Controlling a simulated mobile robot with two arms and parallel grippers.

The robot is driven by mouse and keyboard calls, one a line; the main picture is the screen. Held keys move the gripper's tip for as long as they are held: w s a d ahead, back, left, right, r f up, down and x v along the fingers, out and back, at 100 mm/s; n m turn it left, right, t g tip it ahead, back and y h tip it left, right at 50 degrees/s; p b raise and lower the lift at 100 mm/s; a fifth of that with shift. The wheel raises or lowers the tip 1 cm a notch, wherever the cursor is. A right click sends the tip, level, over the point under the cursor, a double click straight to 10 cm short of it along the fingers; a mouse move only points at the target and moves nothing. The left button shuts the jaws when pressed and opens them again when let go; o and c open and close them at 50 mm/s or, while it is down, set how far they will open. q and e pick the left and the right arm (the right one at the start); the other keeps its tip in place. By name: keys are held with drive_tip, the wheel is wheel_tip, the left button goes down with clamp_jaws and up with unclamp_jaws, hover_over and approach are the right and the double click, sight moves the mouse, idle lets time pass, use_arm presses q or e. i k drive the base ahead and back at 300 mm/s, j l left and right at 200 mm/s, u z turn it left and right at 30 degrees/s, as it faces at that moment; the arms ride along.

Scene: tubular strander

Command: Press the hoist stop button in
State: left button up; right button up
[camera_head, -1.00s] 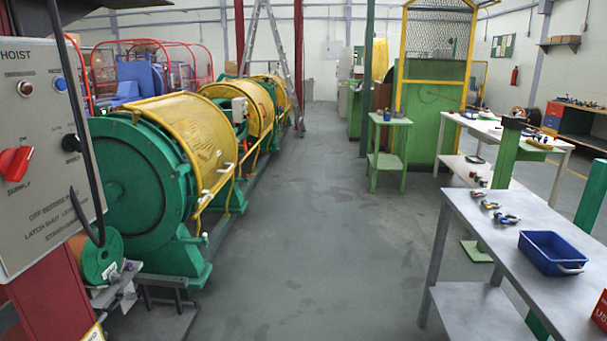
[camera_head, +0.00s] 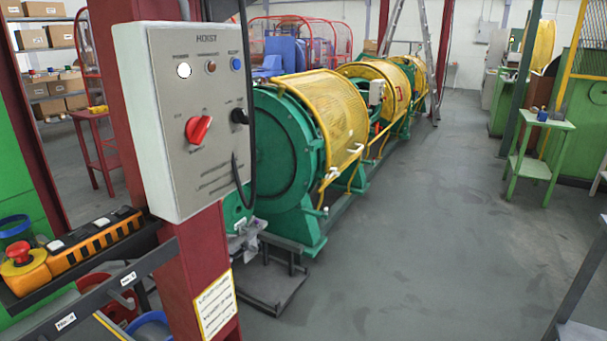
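A grey control box (camera_head: 190,170) labelled HOIST is fixed to a red post at left of centre. Its top row has a white lamp (camera_head: 184,70), a small dark red round part (camera_head: 210,67) and a blue button (camera_head: 236,64). Below are a red rotary switch (camera_head: 198,129) and a black knob (camera_head: 239,116). A yellow-orange pendant (camera_head: 85,247) with black and white buttons lies on a dark ledge at lower left. At its near end is a red mushroom button (camera_head: 18,252), standing proud of its yellow housing. Whether it is pressed I cannot tell. Neither gripper shows.
A green strander with yellow mesh guards (camera_head: 318,110) runs back behind the box. The grey floor (camera_head: 420,200) to its right is clear. A green stand (camera_head: 535,160) is at right. A dark rail (camera_head: 100,300) and blue bins are at lower left.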

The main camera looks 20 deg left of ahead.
sight(19, 252)
drive_tip(key=u, duration=2.05)
